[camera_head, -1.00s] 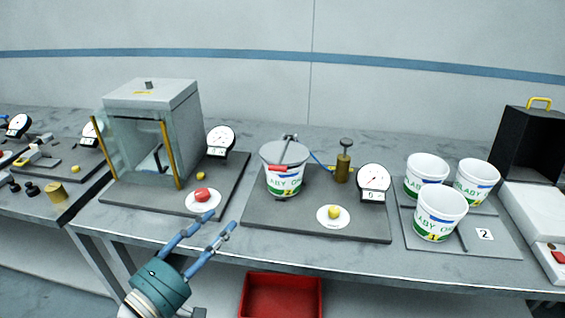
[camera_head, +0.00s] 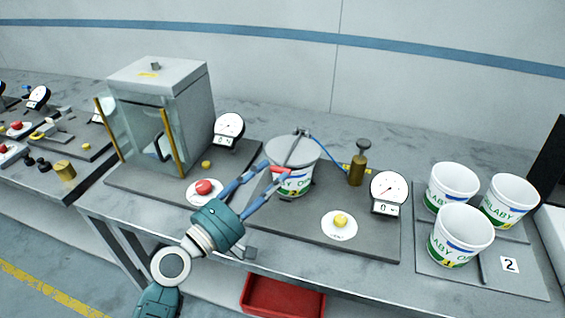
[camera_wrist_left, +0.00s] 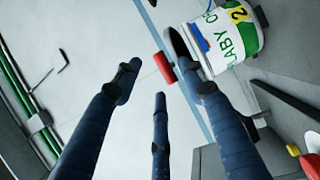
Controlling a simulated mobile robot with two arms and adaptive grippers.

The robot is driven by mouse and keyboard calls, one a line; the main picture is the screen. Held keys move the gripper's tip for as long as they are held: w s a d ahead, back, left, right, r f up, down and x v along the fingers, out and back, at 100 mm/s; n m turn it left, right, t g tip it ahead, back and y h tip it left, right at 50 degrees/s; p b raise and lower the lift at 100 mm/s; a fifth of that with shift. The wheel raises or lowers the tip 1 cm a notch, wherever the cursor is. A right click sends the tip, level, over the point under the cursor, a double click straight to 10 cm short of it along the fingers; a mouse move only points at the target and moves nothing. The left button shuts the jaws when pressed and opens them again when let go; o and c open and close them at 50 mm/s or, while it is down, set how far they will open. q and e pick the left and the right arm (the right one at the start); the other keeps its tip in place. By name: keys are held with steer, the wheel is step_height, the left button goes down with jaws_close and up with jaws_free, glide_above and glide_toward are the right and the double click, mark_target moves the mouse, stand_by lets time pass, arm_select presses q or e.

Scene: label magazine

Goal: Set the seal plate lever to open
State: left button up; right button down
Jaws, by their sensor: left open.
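The seal plate (camera_head: 292,150) is a grey round disc on top of a white tub (camera_head: 293,187) with green and blue print. Its lever has a red handle (camera_head: 280,169) at the plate's near left edge; the rest is a thin metal bar across the plate. My left gripper (camera_head: 287,171) is open, its fingertips reaching to the near side of the tub around the red handle. In the left wrist view the red handle (camera_wrist_left: 163,68) shows between the spread fingers, with no finger clearly closed on it. The tub (camera_wrist_left: 232,38) is just beyond the right finger.
A yellow button (camera_head: 340,220), a brass-coloured cylinder (camera_head: 357,171) and a dial gauge (camera_head: 388,188) stand right of the tub. A glass-fronted box (camera_head: 187,100) and a red button (camera_head: 204,187) are on the left. Several open tubs (camera_head: 461,235) stand at the right.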

mark_target(280, 171)
arm_select(q)
steer(key=x, duration=0.4)
steer(key=shift+w+d+p, duration=0.2)
steer(key=shift+w+p, duration=0.05)
steer(key=shift+p, duration=0.15)
steer(key=shift+w, duration=0.1)
steer(key=shift+d, duration=0.1)
arm_select(e)
steer(key=shift+w+d+r, duration=0.35)
steer(key=shift+w+d, duration=0.15)
steer(key=shift+w, duration=0.05)
steer(key=shift+w+d+r, duration=0.3)
steer(key=shift+w+d, duration=0.15)
steer(key=shift+w, duration=0.1)
arm_select(q)
steer(key=shift+c, duration=0.2)
steer(key=c, duration=0.9)
jaws_close()
arm_select(e)
steer(key=shift+s+a, duration=0.3)
steer(key=shift+s, duration=0.1)
